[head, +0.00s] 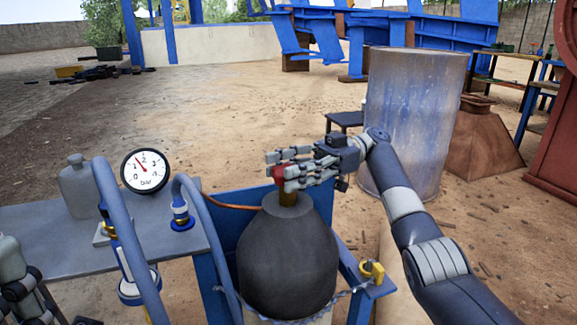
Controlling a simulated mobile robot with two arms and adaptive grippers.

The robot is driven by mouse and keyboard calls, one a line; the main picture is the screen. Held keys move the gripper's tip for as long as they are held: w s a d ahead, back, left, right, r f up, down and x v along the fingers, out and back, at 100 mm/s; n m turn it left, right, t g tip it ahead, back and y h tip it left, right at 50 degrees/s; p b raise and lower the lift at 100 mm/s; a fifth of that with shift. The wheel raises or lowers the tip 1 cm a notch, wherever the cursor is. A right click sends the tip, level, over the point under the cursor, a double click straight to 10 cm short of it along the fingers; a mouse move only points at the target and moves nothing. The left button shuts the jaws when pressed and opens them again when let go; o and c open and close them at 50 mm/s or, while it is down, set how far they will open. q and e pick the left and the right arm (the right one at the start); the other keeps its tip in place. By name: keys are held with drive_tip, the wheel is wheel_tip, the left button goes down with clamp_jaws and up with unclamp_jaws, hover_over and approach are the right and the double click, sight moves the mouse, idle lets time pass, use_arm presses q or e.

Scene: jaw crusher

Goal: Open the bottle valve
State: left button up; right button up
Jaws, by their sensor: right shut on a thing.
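A dark grey gas bottle (288,262) stands upright in a blue stand, with a chain around it. On its neck is a brass valve (288,198) with a red handle (279,174). My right gripper (289,172) reaches in from the right, its fingers closed around the red handle, which they partly hide. My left gripper (22,285) is low at the left edge, partly cut off by the frame; its finger state is unclear. A round pressure gauge (145,171) marked "bar" stands left of the bottle.
Blue hoses (120,235) and a grey bottle (78,187) are at the grey bench (55,231) on the left. A worn blue drum (412,120) stands behind my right arm. A yellow padlock (372,271) sits on the stand's right side. Open sandy ground lies beyond.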

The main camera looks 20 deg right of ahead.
idle(0.5)
drive_tip(key=o, duration=1.1)
wheel_tip(320, 180, up, 10)
